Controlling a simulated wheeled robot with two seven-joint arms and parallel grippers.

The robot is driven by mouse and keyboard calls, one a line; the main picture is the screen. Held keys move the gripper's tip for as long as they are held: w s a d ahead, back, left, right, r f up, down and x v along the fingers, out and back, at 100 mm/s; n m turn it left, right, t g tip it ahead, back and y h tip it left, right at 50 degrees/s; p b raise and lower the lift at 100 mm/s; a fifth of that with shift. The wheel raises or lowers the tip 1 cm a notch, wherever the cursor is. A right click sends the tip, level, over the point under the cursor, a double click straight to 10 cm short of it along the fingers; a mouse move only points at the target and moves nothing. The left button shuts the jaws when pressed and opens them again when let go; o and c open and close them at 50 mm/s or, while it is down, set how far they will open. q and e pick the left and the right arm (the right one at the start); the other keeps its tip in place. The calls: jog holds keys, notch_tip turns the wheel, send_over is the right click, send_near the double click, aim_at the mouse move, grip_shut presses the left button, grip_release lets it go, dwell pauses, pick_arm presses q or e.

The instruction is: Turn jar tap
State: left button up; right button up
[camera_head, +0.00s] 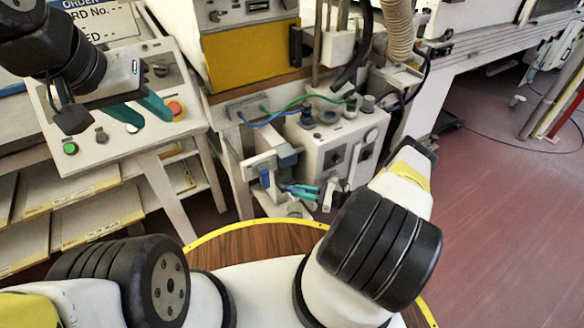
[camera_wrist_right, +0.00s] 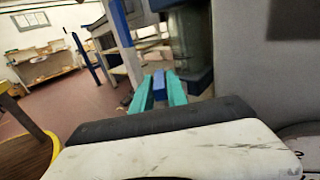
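My right gripper (camera_head: 287,189) has teal fingers, seen small at the front of the white machine unit. Its tips reach left toward a blue-grey fitting (camera_head: 287,157) with a blue part (camera_head: 265,179), which looks like the jar tap. In the right wrist view a blue piece (camera_wrist_right: 159,86) shows between the teal fingers of the right gripper (camera_wrist_right: 159,78). I cannot tell whether they press on it. The jar (camera_wrist_right: 191,38) seems to be the dark glassy body just beyond the fingers. My left gripper (camera_head: 140,116) is open and empty over the control panel.
The control panel (camera_head: 112,150) at left carries a red stop button (camera_head: 176,109) and a green button (camera_head: 70,149). A white unit (camera_head: 338,135) with knobs and green and blue hoses stands behind the fitting. Red floor (camera_head: 500,200) is open at the right.

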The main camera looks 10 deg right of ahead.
grip_shut()
jog(key=shift+w+d+n+g+y, duration=0.15)
jog(key=shift+n+g+y, duration=0.35)
jog(key=shift+n+g, duration=0.5)
jog(key=o, duration=0.5)
grip_release()
